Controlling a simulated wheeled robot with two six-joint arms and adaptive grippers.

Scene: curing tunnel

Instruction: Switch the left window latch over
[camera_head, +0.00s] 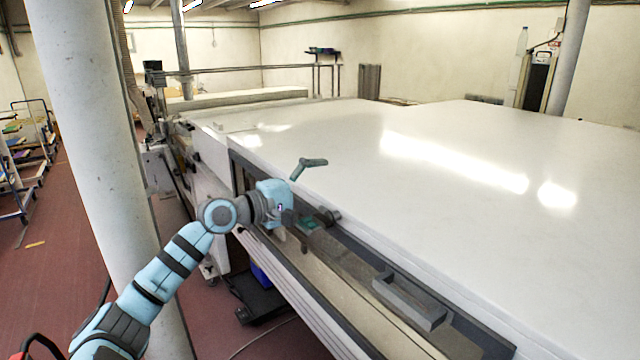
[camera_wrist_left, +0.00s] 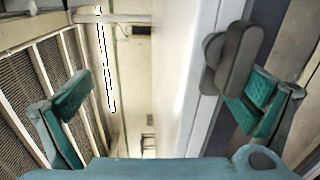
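The left window latch (camera_head: 328,215) is a dark grey, rounded piece on the upper frame of the machine's side window. In the left wrist view the latch (camera_wrist_left: 238,60) shows large on the right, in front of or beside one finger pad; I cannot tell whether they touch. My left gripper (camera_head: 312,194) is open at the latch, one green finger raised above the white top and the other low by the window frame. In the left wrist view the gripper (camera_wrist_left: 163,100) has its fingers spread wide, with nothing between them. My right gripper is not in view.
A grey pull handle (camera_head: 410,300) juts from the window frame right of the latch. The broad white machine top (camera_head: 440,190) is bare. A thick white column (camera_head: 95,130) stands close to my left arm. Red floor (camera_head: 50,270) lies open at the left.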

